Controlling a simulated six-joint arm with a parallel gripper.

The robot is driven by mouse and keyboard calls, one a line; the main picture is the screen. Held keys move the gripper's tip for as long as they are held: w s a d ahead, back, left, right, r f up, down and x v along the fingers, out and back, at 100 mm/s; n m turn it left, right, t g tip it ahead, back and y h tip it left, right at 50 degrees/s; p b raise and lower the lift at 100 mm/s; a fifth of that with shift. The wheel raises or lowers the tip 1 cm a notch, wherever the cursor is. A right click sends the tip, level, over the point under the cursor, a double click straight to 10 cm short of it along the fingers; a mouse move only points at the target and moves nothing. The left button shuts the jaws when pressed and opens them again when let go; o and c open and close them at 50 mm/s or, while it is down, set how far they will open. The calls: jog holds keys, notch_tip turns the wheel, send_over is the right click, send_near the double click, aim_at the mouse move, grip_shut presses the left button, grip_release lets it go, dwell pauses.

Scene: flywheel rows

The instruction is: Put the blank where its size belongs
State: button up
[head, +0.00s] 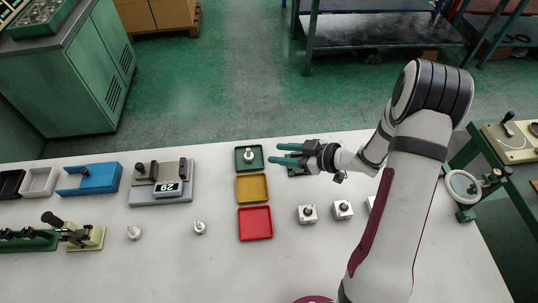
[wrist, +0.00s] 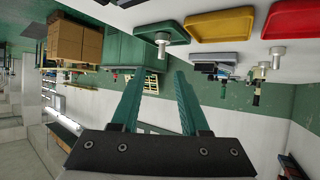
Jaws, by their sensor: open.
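A small silver blank (head: 249,155) stands upright in the green tray (head: 239,166). The yellow tray (head: 252,187) and the red tray (head: 255,223) are empty. My gripper (head: 275,153) is open and empty just right of the green tray, its green fingers pointing left toward the blank and apart from it. In the wrist view, the blank (wrist: 162,46) shows beyond the open fingers (wrist: 158,78). Two more silver pieces, one (head: 134,233) and another (head: 199,228), stand on the table to the left. A grey measuring fixture (head: 145,194) has a display (head: 166,187) reading 62.
A blue block (head: 95,179), a white tray (head: 39,182) and a green rack (head: 28,242) with a clamp fill the left side. Two white blocks with dark knobs, one (head: 307,214) and another (head: 342,210), stand right of the red tray. The front middle is clear.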

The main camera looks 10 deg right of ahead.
jog(key=w+d+r+m+t+h, duration=0.2)
jog(key=w+d+r+m+h, duration=0.1)
jog(key=w+d+r+h, duration=0.15)
jog(key=s+d+r+m+g+h, duration=0.2)
jog(key=s+d+r+m+h, duration=0.5)
jog(key=s+r+h, duration=0.15)
jog(key=s+a+m+g+y, duration=0.1)
jog(key=s+a, duration=0.3)
jog(key=s, duration=0.4)
jog(key=s+a+r+m+g+y, duration=0.1)
jog(key=s+a+m+g+y, duration=0.1)
jog(key=s, duration=0.6)
jog(key=s+a+r+m+g+y, duration=0.1)
jog(key=s+a+m+g+y, duration=0.1)
jog(key=s+a, duration=0.5)
jog(key=shift+s+a+m+g, duration=0.3)
jog(key=shift+s+m+g, duration=0.6)
jog(key=shift+g, duration=0.3)
